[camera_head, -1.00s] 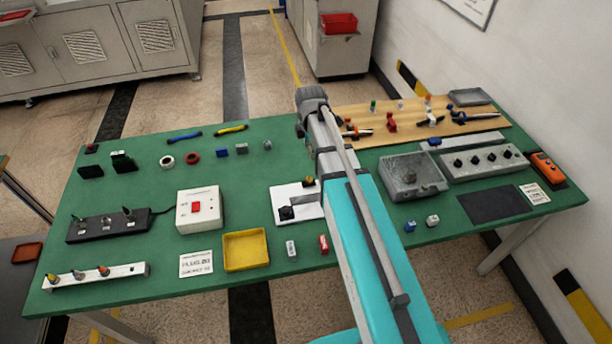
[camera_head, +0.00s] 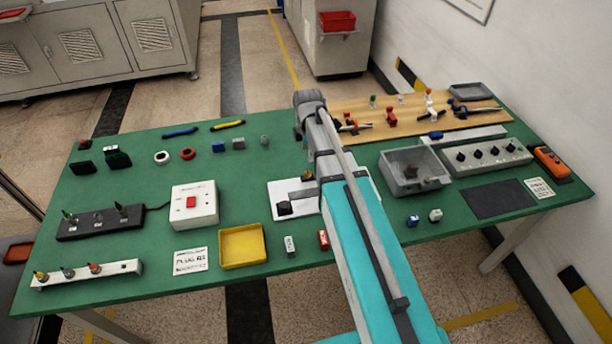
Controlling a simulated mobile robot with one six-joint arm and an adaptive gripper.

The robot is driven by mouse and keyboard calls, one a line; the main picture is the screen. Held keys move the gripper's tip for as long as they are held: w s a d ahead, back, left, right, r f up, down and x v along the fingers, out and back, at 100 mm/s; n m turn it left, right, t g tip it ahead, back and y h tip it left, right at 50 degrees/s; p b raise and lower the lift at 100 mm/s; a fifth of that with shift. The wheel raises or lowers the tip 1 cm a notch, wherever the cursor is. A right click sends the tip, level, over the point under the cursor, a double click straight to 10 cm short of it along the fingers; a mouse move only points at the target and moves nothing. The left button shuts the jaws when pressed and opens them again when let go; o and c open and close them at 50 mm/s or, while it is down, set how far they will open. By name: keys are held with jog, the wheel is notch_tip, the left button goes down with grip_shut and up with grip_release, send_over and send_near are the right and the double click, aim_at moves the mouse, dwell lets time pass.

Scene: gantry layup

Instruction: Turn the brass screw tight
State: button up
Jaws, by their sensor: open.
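A small brass-coloured piece (camera_head: 307,176) shows at the upper edge of a white plate (camera_head: 281,189) near the middle of the green table. It is probably the brass screw, but it is too small to tell how far in it sits. My teal and grey arm reaches over the table and covers part of the plate. My gripper is hidden behind the arm, so its place relative to the screw cannot be seen.
A yellow tray (camera_head: 243,262), a white box with a red button (camera_head: 194,206) and small blocks lie left of my arm. A grey bin (camera_head: 397,186), a knob panel (camera_head: 488,156) and a wooden board (camera_head: 350,110) stand right.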

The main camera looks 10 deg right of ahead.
aim_at(307, 173)
jog(key=shift+f+b, duration=4.45)
jog(key=shift+f, duration=0.35)
grip_shut()
